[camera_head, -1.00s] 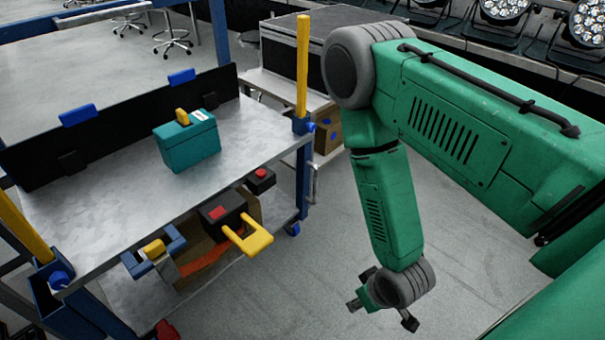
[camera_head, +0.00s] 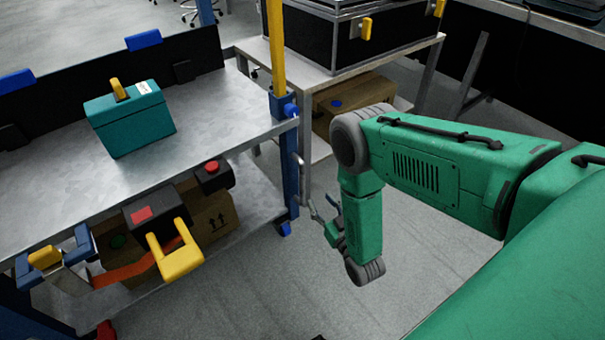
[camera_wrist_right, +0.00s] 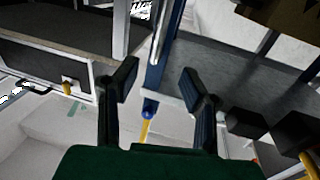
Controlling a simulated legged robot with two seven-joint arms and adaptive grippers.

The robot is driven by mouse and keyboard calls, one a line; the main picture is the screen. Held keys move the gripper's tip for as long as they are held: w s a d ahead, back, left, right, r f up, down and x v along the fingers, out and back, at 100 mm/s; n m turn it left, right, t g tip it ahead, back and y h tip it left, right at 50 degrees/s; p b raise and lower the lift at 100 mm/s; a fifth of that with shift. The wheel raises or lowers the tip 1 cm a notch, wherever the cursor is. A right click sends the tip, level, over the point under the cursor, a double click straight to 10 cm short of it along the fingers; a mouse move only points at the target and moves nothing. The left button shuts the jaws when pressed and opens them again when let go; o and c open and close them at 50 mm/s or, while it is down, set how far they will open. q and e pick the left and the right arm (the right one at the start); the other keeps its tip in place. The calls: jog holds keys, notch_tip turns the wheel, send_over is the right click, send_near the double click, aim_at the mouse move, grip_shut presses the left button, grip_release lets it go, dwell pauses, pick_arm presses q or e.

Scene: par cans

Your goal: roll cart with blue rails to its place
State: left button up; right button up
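The cart (camera_head: 230,140) has a grey metal top, blue corner posts and yellow uprights, and fills the left of the head view. A thin grey handle (camera_head: 302,180) is at its right end, beside the blue post (camera_head: 290,165). My right gripper (camera_head: 326,212) is just right of this handle, low, with its fingers apart. In the right wrist view its two dark fingers (camera_wrist_right: 157,88) are spread, with the blue post (camera_wrist_right: 158,75) showing between and beyond them. Contact with the handle cannot be told. My left gripper is not in view.
A teal case (camera_head: 130,118) stands on the cart top. Cartons and tools, including a yellow-handled one (camera_head: 172,250), are on the lower shelf. A bench (camera_head: 400,65) with a black case (camera_head: 350,42) stands close behind. Floor (camera_head: 310,290) right of the cart is clear.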

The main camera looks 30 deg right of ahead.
aim_at(302, 176)
jog(key=w+b, duration=0.1)
jog(key=w, duration=0.3)
jog(key=w+d+b, duration=0.1)
jog(key=w+b, duration=0.1)
jog(key=w, duration=0.2)
jog(key=w+d+b, duration=0.1)
jog(key=w, duration=0.2)
jog(key=shift+w+f, duration=0.2)
jog(key=shift+w, duration=0.2)
jog(key=shift+w+a+r, duration=0.3)
jog(key=shift+a, duration=0.15)
jog(key=shift+d+f, duration=0.15)
jog(key=shift+d, duration=0.2)
grip_shut()
jog(key=shift+d, duration=0.1)
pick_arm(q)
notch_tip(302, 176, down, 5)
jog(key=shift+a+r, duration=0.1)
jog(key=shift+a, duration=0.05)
